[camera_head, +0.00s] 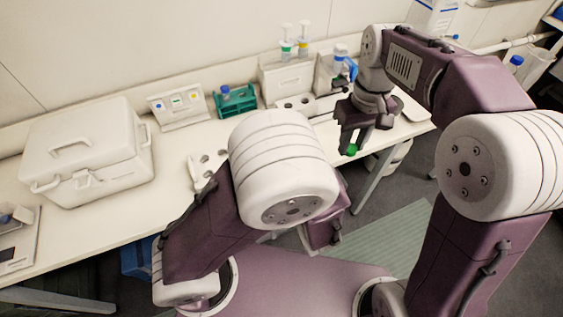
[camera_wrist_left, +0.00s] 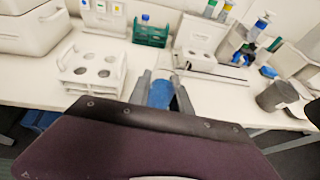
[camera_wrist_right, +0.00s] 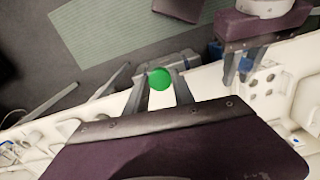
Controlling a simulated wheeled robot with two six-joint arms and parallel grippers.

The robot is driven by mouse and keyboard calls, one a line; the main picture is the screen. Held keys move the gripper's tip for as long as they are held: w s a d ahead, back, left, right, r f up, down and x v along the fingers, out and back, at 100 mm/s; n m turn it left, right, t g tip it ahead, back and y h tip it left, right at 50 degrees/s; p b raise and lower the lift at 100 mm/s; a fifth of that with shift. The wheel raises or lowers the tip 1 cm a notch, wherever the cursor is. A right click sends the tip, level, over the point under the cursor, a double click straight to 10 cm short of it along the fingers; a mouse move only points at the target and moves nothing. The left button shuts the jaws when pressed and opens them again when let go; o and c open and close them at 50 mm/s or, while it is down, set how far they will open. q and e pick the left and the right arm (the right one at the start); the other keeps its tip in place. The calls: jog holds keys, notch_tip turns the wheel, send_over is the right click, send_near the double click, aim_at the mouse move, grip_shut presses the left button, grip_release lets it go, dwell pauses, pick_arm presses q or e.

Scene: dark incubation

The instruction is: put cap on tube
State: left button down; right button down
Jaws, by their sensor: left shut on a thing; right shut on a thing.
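My right gripper (camera_head: 354,142) is shut on a green cap (camera_head: 351,149), held off the table's front edge. The cap shows as a green disc (camera_wrist_right: 160,78) between the fingertips in the right wrist view. My left gripper (camera_wrist_left: 160,88) is shut on a bluish tube (camera_wrist_left: 160,95), seen between its fingers in the left wrist view. The left gripper also shows at the upper right of the right wrist view, with the tube (camera_wrist_right: 245,66) in it. The two grippers are apart, and cap and tube do not touch. In the head view my left arm hides the left gripper and tube.
A white rack with holes (camera_wrist_left: 95,68) stands near the table's front edge. A green rack (camera_head: 235,102) with a blue-capped tube, a card stand (camera_head: 178,106), a pipette stand (camera_head: 287,80) and a large white box (camera_head: 85,150) stand behind and left.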

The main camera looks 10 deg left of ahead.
jog(key=s+a+r+n, duration=0.1)
jog(key=a+r, duration=0.1)
jog(key=a, duration=0.3)
jog(key=s+a+r+n, duration=0.2)
jog(key=a+r, duration=0.1)
jog(key=a, duration=0.2)
jog(key=s+a+r+n, duration=0.2)
jog(key=a, duration=0.3)
jog(key=shift+a+r, duration=0.1)
jog(key=shift+r, duration=0.05)
jog(key=shift+w, duration=0.15)
jog(key=shift+f, duration=2.05)
jog(key=shift+f, duration=0.1)
jog(key=shift+f, duration=0.8)
jog(key=shift+f, duration=0.55)
